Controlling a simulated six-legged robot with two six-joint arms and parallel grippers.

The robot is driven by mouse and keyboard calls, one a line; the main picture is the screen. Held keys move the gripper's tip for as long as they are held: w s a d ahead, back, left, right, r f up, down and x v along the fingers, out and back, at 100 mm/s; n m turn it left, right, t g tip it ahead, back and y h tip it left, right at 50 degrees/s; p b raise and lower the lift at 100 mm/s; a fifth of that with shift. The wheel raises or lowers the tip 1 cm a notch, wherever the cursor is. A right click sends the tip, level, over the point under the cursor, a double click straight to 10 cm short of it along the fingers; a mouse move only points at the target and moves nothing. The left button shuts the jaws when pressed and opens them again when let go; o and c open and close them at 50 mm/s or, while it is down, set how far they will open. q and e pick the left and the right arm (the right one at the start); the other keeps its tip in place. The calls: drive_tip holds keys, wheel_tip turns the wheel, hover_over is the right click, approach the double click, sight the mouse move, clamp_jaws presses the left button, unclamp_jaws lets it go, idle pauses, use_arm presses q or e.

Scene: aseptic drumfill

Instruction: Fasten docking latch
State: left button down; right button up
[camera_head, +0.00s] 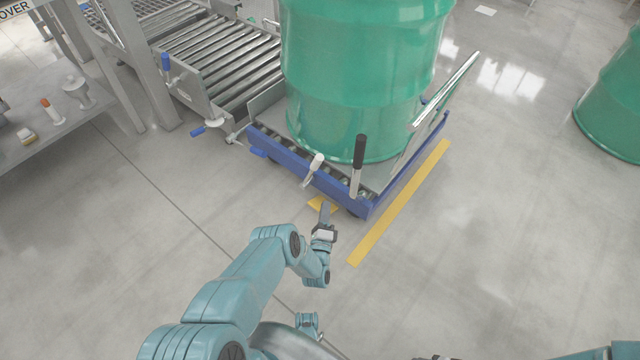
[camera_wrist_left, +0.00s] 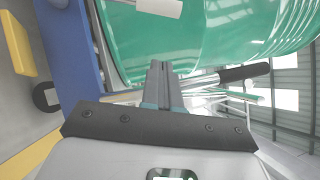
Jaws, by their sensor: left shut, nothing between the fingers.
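A blue drum cart (camera_head: 365,208) carries a large green drum (camera_head: 350,120) and stands against the end of a roller conveyor. On its near edge are a white-tipped lever (camera_head: 315,165) and an upright black-handled lever (camera_head: 358,160). A blue-handled lever (camera_head: 205,129) sits low at the conveyor end. I cannot tell which lever is the docking latch. My left gripper (camera_head: 325,207) is shut and empty, in front of the cart's near edge. In the left wrist view its fingers (camera_wrist_left: 160,80) are together, with the black handle (camera_wrist_left: 243,73) to their right. My right gripper's fingers do not show.
The roller conveyor (camera_head: 225,60) runs off to the upper left. A grey side table (camera_head: 65,125) holds small items at the left. A yellow floor line (camera_head: 400,203) runs along the cart's right side. Another green drum (camera_head: 612,110) stands far right. The floor between is clear.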

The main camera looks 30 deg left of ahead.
sight(314, 170)
use_arm(q)
drive_tip(key=shift+s+a+f+b, duration=0.15)
drive_tip(key=shift+s+f, duration=0.05)
drive_tip(key=shift+f, duration=0.35)
drive_tip(key=shift+s+a+f+b, duration=0.1)
drive_tip(key=shift+s+f+b, duration=0.05)
drive_tip(key=shift+f, duration=0.35)
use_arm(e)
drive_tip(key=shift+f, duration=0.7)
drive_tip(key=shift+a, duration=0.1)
use_arm(q)
drive_tip(key=s+a+b+x, duration=0.1)
drive_tip(key=b+x, duration=0.4)
drive_tip(key=x, duration=0.7)
drive_tip(key=shift+a+r, duration=0.4)
drive_tip(key=shift+a, duration=0.5)
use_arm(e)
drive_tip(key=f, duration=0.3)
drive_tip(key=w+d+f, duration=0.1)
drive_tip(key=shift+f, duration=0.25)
use_arm(q)
drive_tip(key=shift+w, duration=0.1)
